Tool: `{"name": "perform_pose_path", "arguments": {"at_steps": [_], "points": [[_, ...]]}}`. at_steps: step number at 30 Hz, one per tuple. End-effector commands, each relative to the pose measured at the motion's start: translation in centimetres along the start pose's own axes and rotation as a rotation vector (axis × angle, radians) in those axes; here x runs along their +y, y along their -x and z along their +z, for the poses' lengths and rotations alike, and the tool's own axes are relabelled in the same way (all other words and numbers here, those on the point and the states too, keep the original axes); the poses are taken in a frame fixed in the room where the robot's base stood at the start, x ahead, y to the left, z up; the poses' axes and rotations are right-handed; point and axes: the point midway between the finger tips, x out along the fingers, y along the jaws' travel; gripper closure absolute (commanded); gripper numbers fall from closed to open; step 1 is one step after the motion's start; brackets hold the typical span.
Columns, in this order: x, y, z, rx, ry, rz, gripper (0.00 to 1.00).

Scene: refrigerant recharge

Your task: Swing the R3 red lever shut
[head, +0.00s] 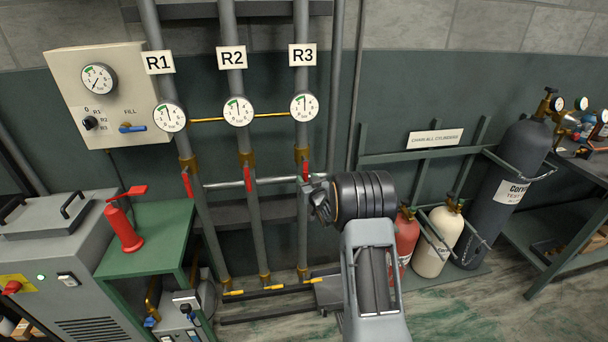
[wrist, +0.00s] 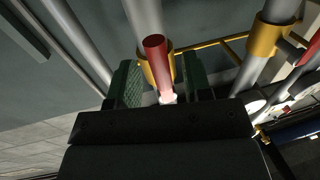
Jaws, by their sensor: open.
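The R3 red lever (head: 305,171) sits at the brass valve on the R3 pipe, below its gauge, and looks about in line with the pipe. My gripper (head: 317,192) is just right of it, in front of the R3 pipe. In the wrist view, the red lever (wrist: 155,55) stands between the green pads of my open gripper (wrist: 164,82). One pad is on each side of it. I cannot tell whether either pad touches it. The R3 label (head: 303,54) and R3 gauge (head: 304,107) are above.
The R2 red lever (head: 249,179) and R1 red lever (head: 187,182) are to the left on parallel pipes. A grey horizontal bar (head: 225,184) crosses the pipes near lever height. Yellow handles (head: 274,287) are low down. Cylinders (head: 440,235) stand to the right.

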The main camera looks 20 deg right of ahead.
Motion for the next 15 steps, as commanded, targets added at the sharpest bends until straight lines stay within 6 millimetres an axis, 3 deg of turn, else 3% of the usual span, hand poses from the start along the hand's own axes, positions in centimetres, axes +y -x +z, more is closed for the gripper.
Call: {"name": "perform_pose_path", "arguments": {"at_steps": [6,15], "points": [[0.0,-2.5,0.0,0.0,0.0,0.0,0.55],[0.0,-3.5,0.0,0.0,0.0,0.0,0.55]]}}
